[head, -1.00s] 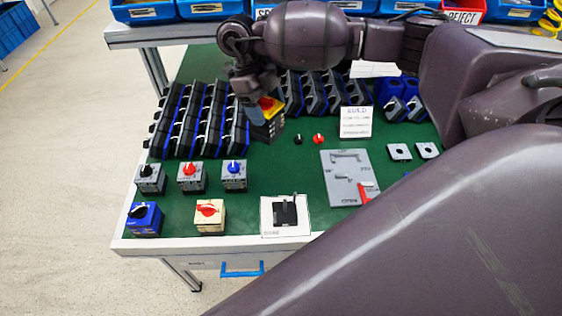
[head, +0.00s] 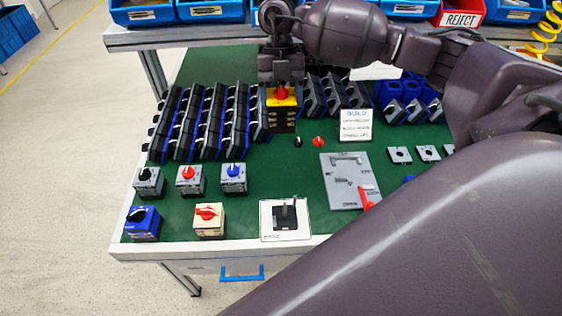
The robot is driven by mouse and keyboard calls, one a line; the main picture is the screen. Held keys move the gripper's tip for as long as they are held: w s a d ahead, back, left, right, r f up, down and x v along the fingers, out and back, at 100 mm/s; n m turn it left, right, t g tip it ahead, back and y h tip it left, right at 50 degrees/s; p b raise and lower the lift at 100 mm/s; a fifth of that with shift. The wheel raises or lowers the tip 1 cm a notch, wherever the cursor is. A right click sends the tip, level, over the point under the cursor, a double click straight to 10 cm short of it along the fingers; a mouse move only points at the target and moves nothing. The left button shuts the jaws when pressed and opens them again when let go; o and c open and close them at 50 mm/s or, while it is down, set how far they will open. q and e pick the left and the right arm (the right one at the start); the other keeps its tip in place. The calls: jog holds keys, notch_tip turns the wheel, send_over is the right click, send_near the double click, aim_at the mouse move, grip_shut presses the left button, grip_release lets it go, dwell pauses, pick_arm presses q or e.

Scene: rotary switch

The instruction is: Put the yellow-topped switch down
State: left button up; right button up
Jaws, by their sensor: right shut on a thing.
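The yellow-topped switch (head: 282,112) is a dark block with a yellow top plate and a red knob. It is upright in front of the dark racks, towards the middle of the green work surface. My right gripper (head: 282,84) comes down from above and is shut on the switch at its red knob; the fingers partly hide the knob. I cannot tell whether the switch's base touches the surface. My left gripper is not in view.
Rows of dark and blue racks (head: 207,120) stand left of the switch. A small black knob (head: 298,141), a red knob (head: 319,141) and a BUILD card (head: 356,125) lie close by. Several switches stand front left. Green mat (head: 275,172) in front of the switch is clear.

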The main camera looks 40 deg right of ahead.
jog(key=shift+f+b, duration=0.65)
jog(key=shift+f, duration=9.05)
jog(key=shift+f, duration=0.15)
jog(key=o, duration=1.1)
jog(key=shift+o, duration=0.2)
jog(key=shift+r, duration=0.2)
jog(key=v, duration=1.2)
jog(key=shift+s+f, duration=0.1)
